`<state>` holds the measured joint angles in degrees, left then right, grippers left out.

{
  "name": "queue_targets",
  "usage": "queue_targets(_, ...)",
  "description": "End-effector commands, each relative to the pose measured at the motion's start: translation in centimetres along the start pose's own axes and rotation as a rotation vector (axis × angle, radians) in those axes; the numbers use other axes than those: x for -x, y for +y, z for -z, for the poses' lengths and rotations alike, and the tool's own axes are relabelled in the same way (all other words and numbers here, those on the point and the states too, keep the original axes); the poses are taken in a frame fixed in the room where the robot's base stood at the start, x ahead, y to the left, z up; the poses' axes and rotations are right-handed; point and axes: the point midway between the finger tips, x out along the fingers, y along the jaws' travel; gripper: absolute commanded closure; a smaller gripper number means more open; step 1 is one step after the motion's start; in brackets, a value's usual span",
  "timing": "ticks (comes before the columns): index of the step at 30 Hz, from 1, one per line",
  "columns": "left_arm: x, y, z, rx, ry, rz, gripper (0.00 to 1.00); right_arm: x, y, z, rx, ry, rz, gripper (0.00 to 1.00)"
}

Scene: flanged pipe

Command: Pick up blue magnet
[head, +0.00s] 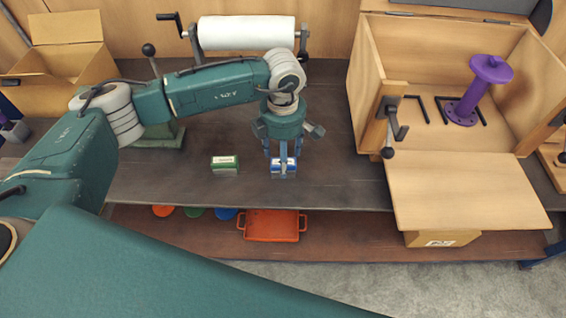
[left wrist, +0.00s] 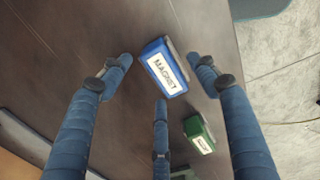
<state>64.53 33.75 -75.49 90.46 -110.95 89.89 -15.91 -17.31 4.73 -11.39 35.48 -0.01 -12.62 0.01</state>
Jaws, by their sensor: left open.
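The blue magnet (head: 284,168) is a small blue block with a white label on the dark bench top, near its front edge. In the left wrist view the blue magnet (left wrist: 164,68) has its "MAGNET" label facing the camera. My left gripper (head: 283,160) points down over it. Its blue fingers are spread around the block, two on opposite sides and one at the lower edge in the left wrist view. Whether any finger touches it cannot be told. A similar green magnet (head: 225,166) lies to the left of it. My right gripper is not in view.
An open wooden box (head: 460,120) with a purple flanged spool (head: 475,92) stands on the right. A paper roll (head: 246,33) is behind my left arm. A cardboard box (head: 62,50) is at the back left. An orange tray (head: 270,226) sits on the lower shelf.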

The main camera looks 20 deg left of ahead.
Motion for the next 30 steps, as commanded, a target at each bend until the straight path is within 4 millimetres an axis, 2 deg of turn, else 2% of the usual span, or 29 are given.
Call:
queue_targets(6,-0.2,0.0,0.0,-0.001,0.0,-0.001,0.4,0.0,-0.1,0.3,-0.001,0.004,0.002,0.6)
queue_targets(8,-0.2,0.0,0.0,-0.001,0.0,0.0,0.5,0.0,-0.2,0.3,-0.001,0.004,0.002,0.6)
queue_targets(15,-0.2,0.0,0.0,-0.001,0.0,0.0,0.97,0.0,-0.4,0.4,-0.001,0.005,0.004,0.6)
queue_targets(16,-0.2,0.0,0.0,-0.001,0.001,0.001,1.0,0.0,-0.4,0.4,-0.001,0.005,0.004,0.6)
queue_targets(25,0.0,0.0,0.0,-0.001,0.0,0.0,1.0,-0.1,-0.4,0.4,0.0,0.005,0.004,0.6)
queue_targets(30,1.3,0.1,-0.1,-0.001,-0.002,-0.003,1.0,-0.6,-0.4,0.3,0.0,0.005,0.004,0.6)
